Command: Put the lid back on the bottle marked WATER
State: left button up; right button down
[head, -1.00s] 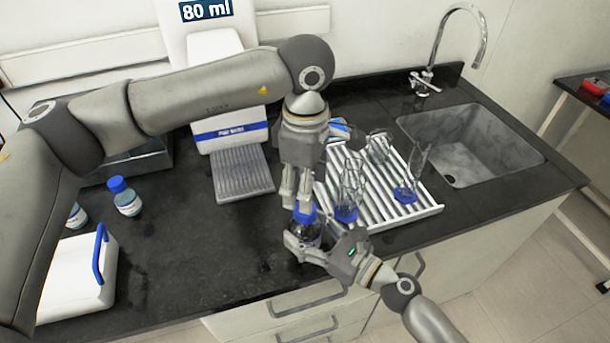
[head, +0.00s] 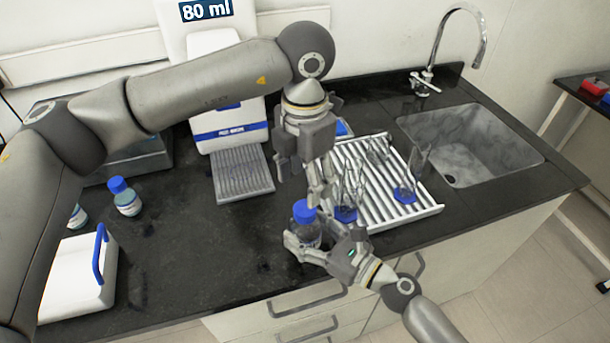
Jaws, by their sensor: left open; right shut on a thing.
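A clear bottle (head: 308,231) stands near the counter's front edge. A blue lid (head: 304,211) sits on its top and looks level. Its label is hidden or too small to read, so I cannot tell whether it says WATER. My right gripper (head: 305,246) is shut around the bottle's body from the front right. My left gripper (head: 302,192) is open just above and behind the lid, its fingers spread and apart from it.
A white ridged draining rack (head: 417,207) with glassware stands close on the right, before the sink (head: 470,155). A blue-lidded bottle (head: 126,198) and a white box with a blue handle (head: 80,275) are on the left. The dark counter (head: 200,255) between is clear.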

aim_at(305, 208)
pick_arm(q)
jog(key=shift+f, duration=4.05)
jog(key=c, duration=1.1)
jog(key=o, duration=1.2)
jog(key=shift+c, duration=0.2)
